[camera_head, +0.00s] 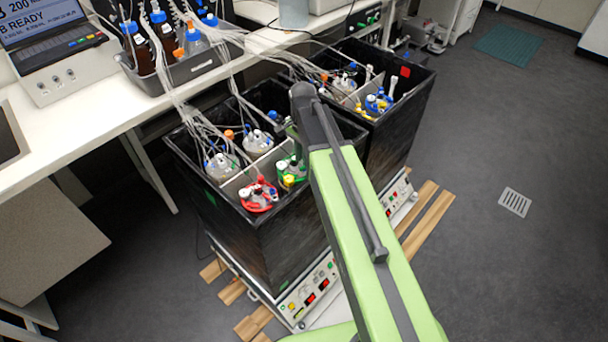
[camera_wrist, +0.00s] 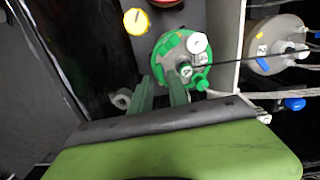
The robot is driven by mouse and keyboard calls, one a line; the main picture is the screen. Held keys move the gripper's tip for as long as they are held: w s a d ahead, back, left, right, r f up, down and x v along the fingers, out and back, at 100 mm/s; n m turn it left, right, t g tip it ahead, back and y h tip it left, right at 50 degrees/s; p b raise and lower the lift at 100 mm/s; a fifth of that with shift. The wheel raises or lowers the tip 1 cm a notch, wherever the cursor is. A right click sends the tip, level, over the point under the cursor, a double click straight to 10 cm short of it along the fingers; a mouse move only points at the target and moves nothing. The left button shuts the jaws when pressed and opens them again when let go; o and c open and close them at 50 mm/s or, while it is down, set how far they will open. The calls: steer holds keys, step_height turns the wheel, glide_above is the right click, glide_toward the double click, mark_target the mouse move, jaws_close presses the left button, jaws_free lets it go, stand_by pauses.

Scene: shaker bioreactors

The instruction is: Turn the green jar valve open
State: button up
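The green jar (camera_head: 287,166) stands in the near black bin, beside the red jar (camera_head: 258,196) and partly hidden by my arm in the head view. In the wrist view the green jar lid (camera_wrist: 168,48) shows from above, with a white cap (camera_wrist: 196,43) and a grey-green central fitting (camera_wrist: 186,71). A small green knob (camera_wrist: 202,85) sits at the lid's lower right edge. I cannot tell the valve's position. My gripper (camera_wrist: 160,82) has two green fingers, apart with nothing visible between them.
A yellow cap (camera_wrist: 136,21) lies left of the lid. A pale divider wall (camera_wrist: 229,45) separates it from a grey-lidded jar (camera_wrist: 272,48) with tubes. Tubing crosses the near black bin (camera_head: 285,235). A second bin (camera_head: 395,135) with a blue jar (camera_head: 376,103) stands behind.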

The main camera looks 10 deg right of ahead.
mark_target(303, 167)
step_height(303, 167, down, 4)
steer(key=shift+b, duration=1.2)
steer(key=shift+r, duration=0.1)
jaws_close()
